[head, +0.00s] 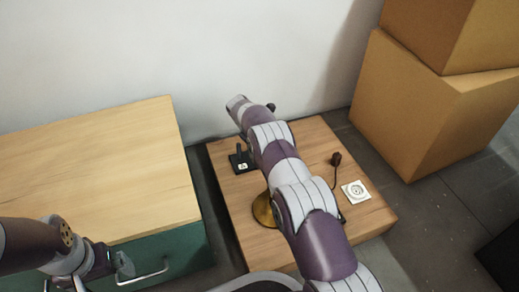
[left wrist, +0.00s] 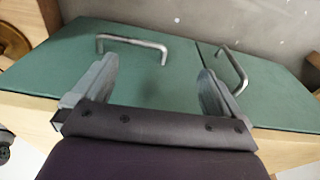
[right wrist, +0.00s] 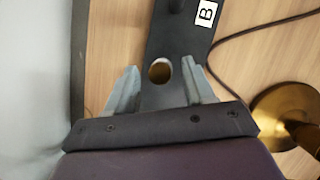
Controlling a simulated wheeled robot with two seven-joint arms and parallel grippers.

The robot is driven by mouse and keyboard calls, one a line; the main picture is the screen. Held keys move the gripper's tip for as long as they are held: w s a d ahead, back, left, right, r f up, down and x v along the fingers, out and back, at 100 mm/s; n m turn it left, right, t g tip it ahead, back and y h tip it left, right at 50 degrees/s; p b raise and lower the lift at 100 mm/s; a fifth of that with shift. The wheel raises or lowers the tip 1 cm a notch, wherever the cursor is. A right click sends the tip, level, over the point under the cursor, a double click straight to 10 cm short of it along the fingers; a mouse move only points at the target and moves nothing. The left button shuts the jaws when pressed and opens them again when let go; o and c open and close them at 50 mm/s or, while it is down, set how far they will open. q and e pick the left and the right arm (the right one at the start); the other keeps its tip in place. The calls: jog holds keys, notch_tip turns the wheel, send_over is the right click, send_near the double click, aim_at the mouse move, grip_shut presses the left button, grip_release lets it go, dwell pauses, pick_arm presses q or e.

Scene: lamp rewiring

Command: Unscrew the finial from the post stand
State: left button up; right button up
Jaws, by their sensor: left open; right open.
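The black post stand (head: 240,161) stands on the low wooden table, left of my right arm in the head view. In the right wrist view its dark plate (right wrist: 162,105) carries a white label with "B". A small round brass-coloured thing, which looks like the finial (right wrist: 160,71), shows between the fingertips of my open right gripper (right wrist: 159,66). I cannot tell whether they touch it. My right gripper is hidden behind its arm in the head view. My left gripper (left wrist: 157,66) is open and empty, facing the green drawer fronts.
A brass lamp base (right wrist: 282,115) and a dark cord stand beside the stand. A white square socket plate (head: 356,191) lies at the table's right. The green cabinet (head: 180,252) has metal handles. Cardboard boxes (head: 420,110) stand at the right, near the wall.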

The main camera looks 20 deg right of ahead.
jog(key=shift+r, duration=0.15)
grip_shut()
jog(key=n+p, duration=0.1)
jog(key=p, duration=0.1)
jog(key=r+n+p, duration=0.1)
jog(key=p, duration=0.1)
jog(key=shift+s+d+t+y+p, duration=0.1)
jog(key=shift+s+t+y+p, duration=0.05)
jog(key=shift+t+y+p, duration=0.2)
jog(key=n+p, duration=0.2)
jog(key=n+t+y+p, duration=0.1)
jog(key=n+p, duration=0.1)
jog(key=shift+s+d+f+n+t, duration=0.15)
jog(key=shift+n+t, duration=0.1)
jog(key=shift+n, duration=0.15)
jog(key=shift+f+n+y, duration=0.25)
jog(key=shift+f+n, duration=0.15)
jog(key=shift+n, duration=0.3)
grip_release()
